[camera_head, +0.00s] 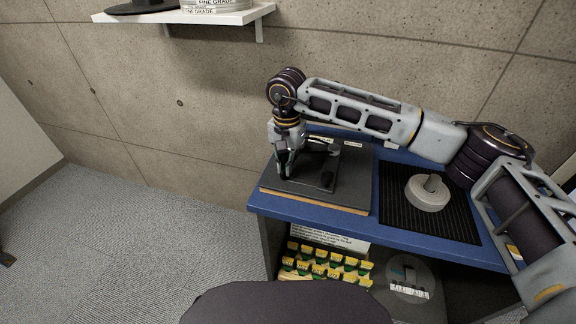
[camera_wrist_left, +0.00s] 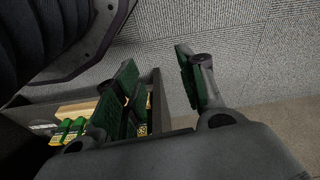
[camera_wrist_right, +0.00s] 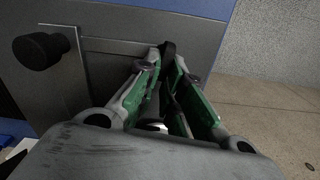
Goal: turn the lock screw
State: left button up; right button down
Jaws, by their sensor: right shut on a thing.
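My right gripper (camera_head: 284,172) is over the left part of a dark grey plate (camera_head: 345,190) on the blue bench. In the right wrist view its green-padded fingers (camera_wrist_right: 165,68) are closed around a narrow black piece (camera_wrist_right: 168,48), seemingly the lock screw, mostly hidden between them. A black round knob (camera_head: 328,180) stands on the plate to the gripper's right; it also shows at the upper left of the right wrist view (camera_wrist_right: 40,50). My left gripper (camera_wrist_left: 158,82) is open and empty, its fingers wide apart; it is not visible in the head view.
A grey round disc (camera_head: 429,193) lies on a black ribbed mat (camera_head: 450,225) at the right of the blue bench (camera_head: 400,240). Several green items with yellow labels (camera_head: 325,262) fill the compartment below. A white wall shelf (camera_head: 180,18) holds discs.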

pick_arm(q)
jog(key=shift+d+r, duration=0.25)
jog(key=shift+r, duration=0.8)
pick_arm(e)
jog(key=shift+w+a+n, duration=0.1)
jog(key=shift+n, duration=0.8)
jog(key=shift+r, duration=0.1)
jog(key=c, duration=1.5)
grip_release()
jog(key=shift+c, duration=0.2)
pick_arm(q)
jog(key=shift+w, duration=0.1)
pick_arm(e)
notch_tip(320, 180, up, 12)
